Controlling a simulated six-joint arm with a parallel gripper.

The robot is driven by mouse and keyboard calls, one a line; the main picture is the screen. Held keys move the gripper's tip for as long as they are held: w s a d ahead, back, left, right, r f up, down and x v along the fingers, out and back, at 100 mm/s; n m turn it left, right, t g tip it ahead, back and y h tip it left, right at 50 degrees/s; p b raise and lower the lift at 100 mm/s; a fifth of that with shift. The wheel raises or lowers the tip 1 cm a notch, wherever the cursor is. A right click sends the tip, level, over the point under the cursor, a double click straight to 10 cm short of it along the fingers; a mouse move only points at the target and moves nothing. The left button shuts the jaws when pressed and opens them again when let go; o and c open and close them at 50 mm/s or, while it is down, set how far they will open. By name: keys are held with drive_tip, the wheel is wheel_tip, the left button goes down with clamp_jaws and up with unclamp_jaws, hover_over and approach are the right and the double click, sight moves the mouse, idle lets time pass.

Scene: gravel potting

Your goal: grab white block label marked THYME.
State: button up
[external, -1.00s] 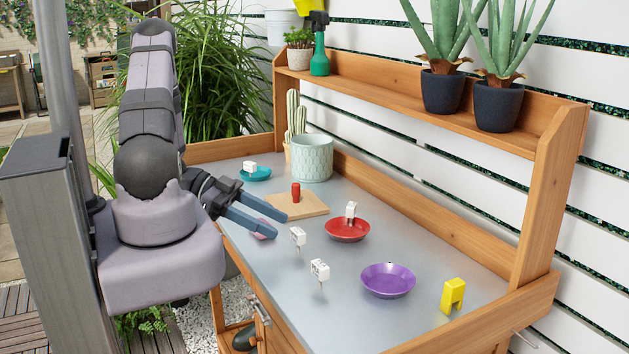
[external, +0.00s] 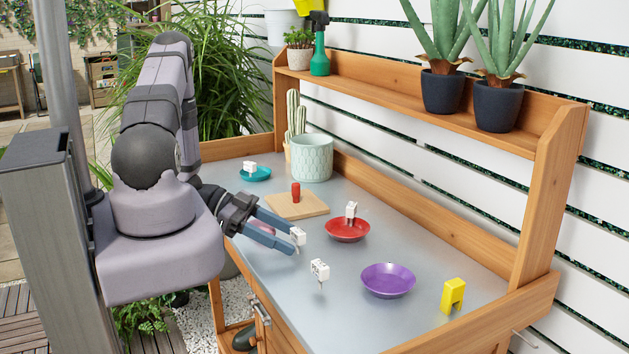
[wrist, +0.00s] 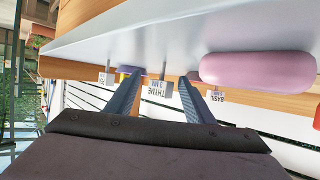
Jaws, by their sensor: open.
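In the wrist view the white block label marked THYME (wrist: 157,87) shows between the two fingers of my gripper (wrist: 157,85), with a gap on each side. In the external view the white block at my fingertips (external: 293,240) appears to be this label (external: 299,236); it is partly hidden there. My gripper is open and reaches in over the bench from the left. A label marked BASIL (wrist: 217,97) is outside the right finger. Another label (wrist: 106,79), its text unclear, is left of the fingers.
Another white block (external: 320,269) stands nearer the front edge. White blocks also sit at the red saucer (external: 340,235) and teal saucer (external: 262,176). A purple saucer (external: 388,281) and yellow block (external: 452,296) are right. A pink object (wrist: 258,71) lies close by.

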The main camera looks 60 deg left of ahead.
sight(298, 242)
drive_tip(key=shift+p+x, duration=0.45)
drive_tip(key=shift+x, duration=1.15)
drive_tip(key=shift+f, duration=0.1)
drive_tip(key=shift+c, duration=0.2)
drive_tip(key=c, duration=0.9)
drive_tip(key=shift+r+b, duration=0.65)
drive_tip(key=shift+r, duration=4.4)
